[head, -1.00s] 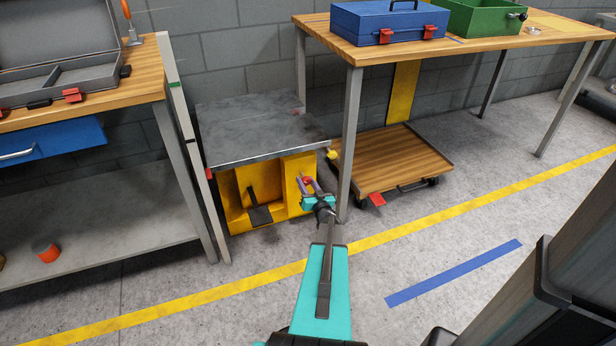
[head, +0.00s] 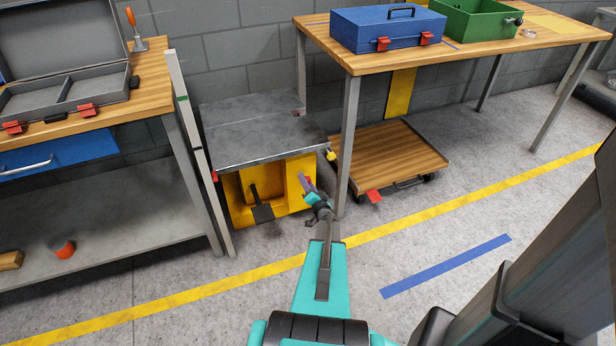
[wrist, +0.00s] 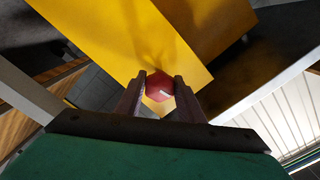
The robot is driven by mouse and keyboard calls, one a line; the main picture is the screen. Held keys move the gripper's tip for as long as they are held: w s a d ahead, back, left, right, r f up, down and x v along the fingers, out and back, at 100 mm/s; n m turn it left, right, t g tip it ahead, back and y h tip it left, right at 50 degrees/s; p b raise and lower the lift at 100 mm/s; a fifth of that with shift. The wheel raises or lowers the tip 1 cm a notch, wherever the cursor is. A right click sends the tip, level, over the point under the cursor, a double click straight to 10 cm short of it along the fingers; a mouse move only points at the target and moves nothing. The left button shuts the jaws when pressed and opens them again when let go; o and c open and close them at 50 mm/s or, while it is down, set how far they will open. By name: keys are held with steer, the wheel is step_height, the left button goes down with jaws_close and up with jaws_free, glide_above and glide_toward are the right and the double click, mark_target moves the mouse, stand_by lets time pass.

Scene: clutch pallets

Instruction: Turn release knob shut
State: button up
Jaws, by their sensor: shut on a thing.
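The release knob (wrist: 159,87) is red with a small white mark, and it sits on the yellow body (wrist: 120,40) of the lift table. In the wrist view it lies between my two fingertips. My gripper (wrist: 160,92) is shut on the knob, one finger on each side. In the head view my gripper (head: 305,184) reaches the right part of the yellow base (head: 292,180), under the grey table top (head: 255,140). There the knob is mostly hidden by my fingers.
A black pedal (head: 262,212) sticks out of the yellow base. A table leg (head: 346,150) stands close to the right of my gripper. A wooden platform cart (head: 385,160) is behind that leg. A workbench (head: 150,80) stands at left. The floor in front is clear.

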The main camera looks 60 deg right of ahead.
steer(key=shift+s+d+r+m+p, duration=0.1)
steer(key=shift+d+m+p, duration=0.05)
steer(key=shift+m+p, duration=0.45)
steer(key=shift+s+d+m+p, duration=0.15)
steer(key=shift+m+p, duration=0.2)
steer(key=shift+m, duration=0.35)
steer(key=o, duration=1)
steer(key=shift+w+a, duration=0.1)
steer(key=shift+o, duration=0.3)
steer(key=shift+w+a, duration=0.1)
steer(key=shift+a, duration=0.1)
steer(key=v, duration=1.3)
steer(key=shift+s+a, duration=0.2)
steer(key=shift+s, duration=0.15)
steer(key=shift+w, duration=0.1)
